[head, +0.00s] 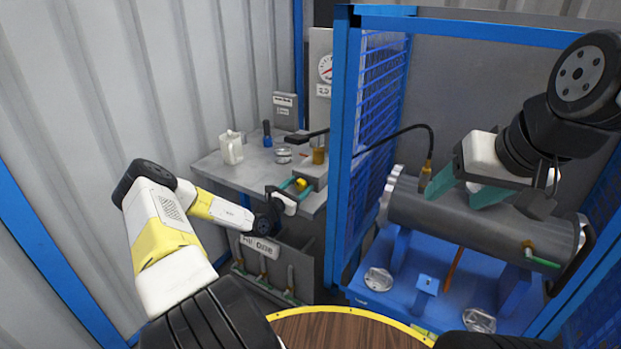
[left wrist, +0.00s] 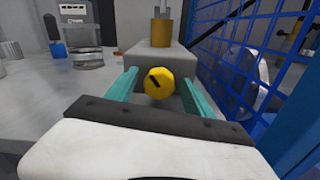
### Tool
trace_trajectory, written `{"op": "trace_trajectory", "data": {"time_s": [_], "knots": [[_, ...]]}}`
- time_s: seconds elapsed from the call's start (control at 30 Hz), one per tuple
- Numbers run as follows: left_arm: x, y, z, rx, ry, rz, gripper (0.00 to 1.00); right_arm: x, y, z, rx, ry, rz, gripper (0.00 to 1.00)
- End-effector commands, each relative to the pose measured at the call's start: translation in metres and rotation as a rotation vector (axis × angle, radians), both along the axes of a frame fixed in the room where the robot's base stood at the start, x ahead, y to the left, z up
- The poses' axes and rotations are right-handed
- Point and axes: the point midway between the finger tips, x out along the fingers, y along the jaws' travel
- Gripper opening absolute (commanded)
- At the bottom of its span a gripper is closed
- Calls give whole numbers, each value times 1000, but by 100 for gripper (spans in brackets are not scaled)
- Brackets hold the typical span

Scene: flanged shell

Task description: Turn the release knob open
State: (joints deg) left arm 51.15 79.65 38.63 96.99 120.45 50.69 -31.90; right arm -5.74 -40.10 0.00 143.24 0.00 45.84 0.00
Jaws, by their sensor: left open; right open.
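The release knob (left wrist: 158,83) is yellow with a dark slanted mark on its face. It sits on the front of a grey block (left wrist: 160,58) on the side table. My left gripper (left wrist: 158,90) is open, with one teal finger on each side of the knob; I cannot tell whether they touch it. In the head view the knob (head: 301,184) shows between the fingers of my left gripper (head: 292,187). My right gripper (head: 457,190) is open above the grey flanged shell (head: 455,212), near its brass fitting (head: 426,172).
A blue mesh cage (head: 375,110) stands close to the right. A black hose (head: 400,130) runs from the cage to the shell's fitting.

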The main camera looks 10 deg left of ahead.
Motion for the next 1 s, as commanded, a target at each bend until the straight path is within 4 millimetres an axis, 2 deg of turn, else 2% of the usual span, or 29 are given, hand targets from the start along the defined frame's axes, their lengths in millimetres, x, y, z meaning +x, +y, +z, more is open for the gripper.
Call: {"op": "trace_trajectory", "data": {"time_s": [0.33,0.63,1.0], "knots": [[6,-2,0,0,0,0,60,0,0,0,0,0,0,60],[5,-2,0,0,0,0,1,0,0,0,0,0,0,60],[5,-2,0,-55,20,1,0,0,0,0,0,0,0,60]]}}
